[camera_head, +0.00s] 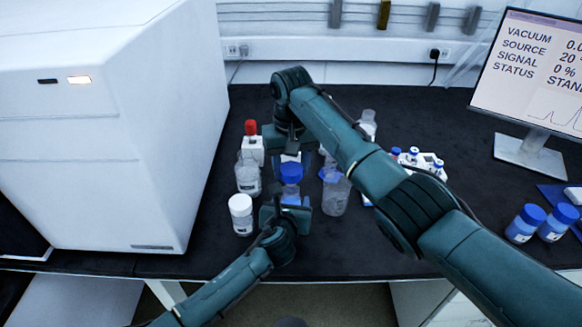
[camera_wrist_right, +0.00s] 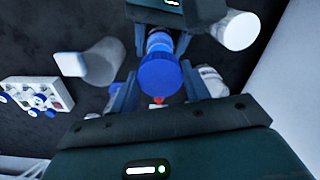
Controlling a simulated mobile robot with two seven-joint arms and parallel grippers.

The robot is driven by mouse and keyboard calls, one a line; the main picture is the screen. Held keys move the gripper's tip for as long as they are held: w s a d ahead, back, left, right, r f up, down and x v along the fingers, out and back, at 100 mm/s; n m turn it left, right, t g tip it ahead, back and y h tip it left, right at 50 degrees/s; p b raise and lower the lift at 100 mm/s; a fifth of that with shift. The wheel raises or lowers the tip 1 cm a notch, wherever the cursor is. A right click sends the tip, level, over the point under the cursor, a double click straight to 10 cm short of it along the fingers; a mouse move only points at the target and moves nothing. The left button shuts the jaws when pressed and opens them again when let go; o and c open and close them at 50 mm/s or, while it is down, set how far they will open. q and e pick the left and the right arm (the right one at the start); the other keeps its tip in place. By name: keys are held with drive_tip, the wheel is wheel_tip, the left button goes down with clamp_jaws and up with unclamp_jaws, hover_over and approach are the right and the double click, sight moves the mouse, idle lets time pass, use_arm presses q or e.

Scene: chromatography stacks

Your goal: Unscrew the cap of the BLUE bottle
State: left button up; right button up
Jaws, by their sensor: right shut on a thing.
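The blue bottle's cap (camera_wrist_right: 160,76) is between the two fingers of my right gripper (camera_wrist_right: 158,92), which is shut on it. The cap also shows in the head view (camera_head: 291,172), left of the middle. My right gripper (camera_head: 288,145) reaches it from the far side. The bottle's body (camera_wrist_right: 160,42) shows partly beyond the cap in the wrist view. My left gripper (camera_head: 277,205) is at the near side of the bottle, its fingers on either side of the body (camera_wrist_right: 160,30). I cannot tell whether they touch it. The bottle's lower part is mostly hidden.
A white-capped bottle (camera_head: 241,214) and a clear bottle (camera_head: 248,178) stand close on the left, with a red-capped bottle (camera_head: 252,143) behind. A clear bottle (camera_head: 336,194) stands on the right. A white vial rack (camera_head: 422,162) and a monitor (camera_head: 535,75) are farther right.

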use_arm(q)
drive_tip(key=o, duration=0.4)
drive_tip(key=shift+s, duration=0.1)
